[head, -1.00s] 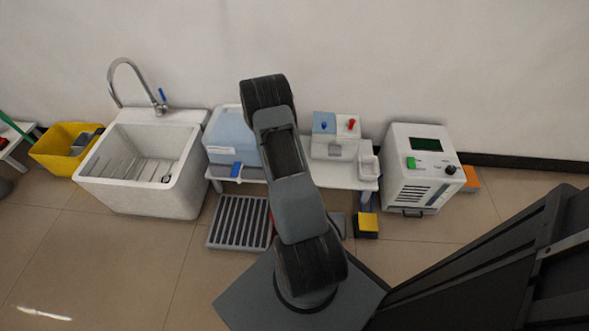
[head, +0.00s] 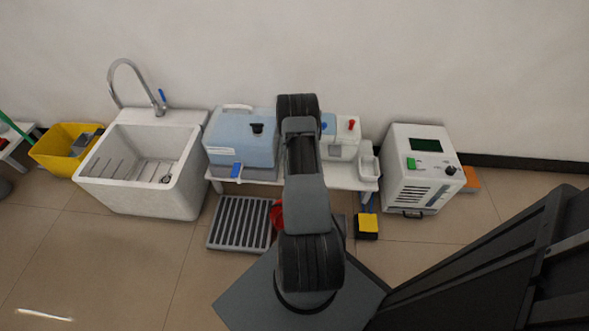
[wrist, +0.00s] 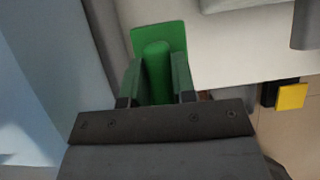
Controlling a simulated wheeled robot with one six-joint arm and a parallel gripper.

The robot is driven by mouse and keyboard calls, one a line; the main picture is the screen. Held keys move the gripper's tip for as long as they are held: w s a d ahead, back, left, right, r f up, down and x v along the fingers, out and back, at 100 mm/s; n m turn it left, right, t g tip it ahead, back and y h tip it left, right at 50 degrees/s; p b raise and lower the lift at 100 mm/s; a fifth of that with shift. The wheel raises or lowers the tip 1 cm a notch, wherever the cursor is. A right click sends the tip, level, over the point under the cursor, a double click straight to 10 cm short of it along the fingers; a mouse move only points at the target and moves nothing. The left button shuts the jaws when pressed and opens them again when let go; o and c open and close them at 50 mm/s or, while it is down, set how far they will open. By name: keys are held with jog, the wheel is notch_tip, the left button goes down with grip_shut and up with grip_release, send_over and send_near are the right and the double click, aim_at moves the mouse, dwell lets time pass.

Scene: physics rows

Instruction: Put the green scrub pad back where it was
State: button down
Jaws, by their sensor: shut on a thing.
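The green scrub pad (wrist: 172,37) shows in the wrist view as a flat green plate with a rounded green grip. My gripper (wrist: 157,85) is shut on the grip, with one finger on each side. The plate extends beyond the fingertips, over a pale surface. In the head view my arm hides both the pad and the gripper. The pad's earlier place cannot be made out.
A low white table (head: 346,178) holds a blue-tinted tank (head: 240,140) and a white box with a red knob (head: 351,125). A sink (head: 140,165) stands left, a white machine (head: 420,170) right. A grey grate (head: 239,222) and yellow-topped block (head: 368,222) are on the floor.

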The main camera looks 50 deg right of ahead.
notch_tip(320, 180, down, 10)
jog(key=b, duration=0.7)
jog(key=shift+a+f+b, duration=0.1)
jog(key=shift+f+b, duration=0.05)
jog(key=shift+b, duration=0.25)
jog(key=c, duration=0.9)
grip_release()
jog(key=shift+c, duration=0.2)
jog(key=shift+r, duration=0.25)
jog(key=v, duration=1.1)
jog(key=shift+s+a+r+b, duration=0.15)
jog(key=shift+r+b, duration=0.2)
jog(key=shift+b, duration=0.1)
